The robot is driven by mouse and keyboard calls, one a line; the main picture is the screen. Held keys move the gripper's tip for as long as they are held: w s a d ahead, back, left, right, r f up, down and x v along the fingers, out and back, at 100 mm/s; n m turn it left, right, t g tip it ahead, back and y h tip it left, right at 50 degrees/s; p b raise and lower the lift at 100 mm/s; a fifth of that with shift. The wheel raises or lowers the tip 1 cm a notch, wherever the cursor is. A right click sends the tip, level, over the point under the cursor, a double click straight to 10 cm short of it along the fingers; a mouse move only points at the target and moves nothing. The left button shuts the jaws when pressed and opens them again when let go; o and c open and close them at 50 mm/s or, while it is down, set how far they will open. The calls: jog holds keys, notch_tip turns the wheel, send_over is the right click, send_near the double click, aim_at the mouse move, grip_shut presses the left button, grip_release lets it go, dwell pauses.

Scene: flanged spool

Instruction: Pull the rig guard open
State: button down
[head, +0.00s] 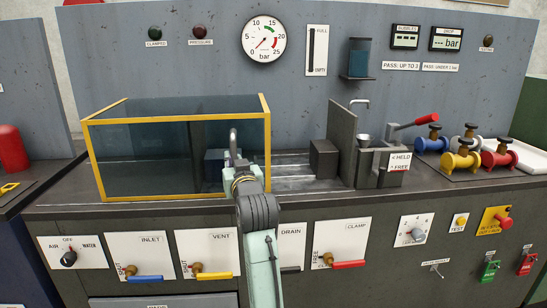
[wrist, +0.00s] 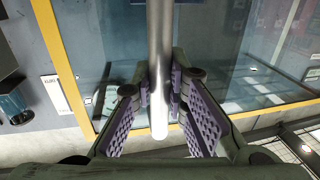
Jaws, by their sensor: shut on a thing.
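The rig guard (head: 268,135) is a clear box with a yellow frame, standing over the left part of the bench. Its yellow frame and glass also show in the wrist view (wrist: 62,70). A grey metal bar handle (head: 233,137) stands at the front of the guard near its right end. In the wrist view the handle (wrist: 159,50) runs between the purple ridged finger pads. My gripper (wrist: 160,95) is shut on the handle; in the head view my gripper (head: 241,176) and arm hide the handle's lower part and some of the front glass.
Right of the guard, a dark block (head: 323,158) and a clamp station with a red lever (head: 427,119) stand uncovered. Colored flanged spools (head: 463,160) sit at the far right. Valve handles, including a yellow one (head: 213,275), stick out from the front panel below.

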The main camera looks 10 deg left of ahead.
jog(key=s+a, duration=0.2)
jog(key=a, duration=0.3)
jog(key=s+a+p, duration=0.1)
jog(key=a, duration=0.5)
jog(key=s+a, duration=0.2)
jog(key=a, duration=0.4)
jog(key=shift+s+a+p, duration=0.15)
jog(key=shift+s+p, duration=0.15)
jog(key=c, duration=1.6)
grip_release()
jog(key=shift+o, duration=0.2)
jog(key=v, duration=1.2)
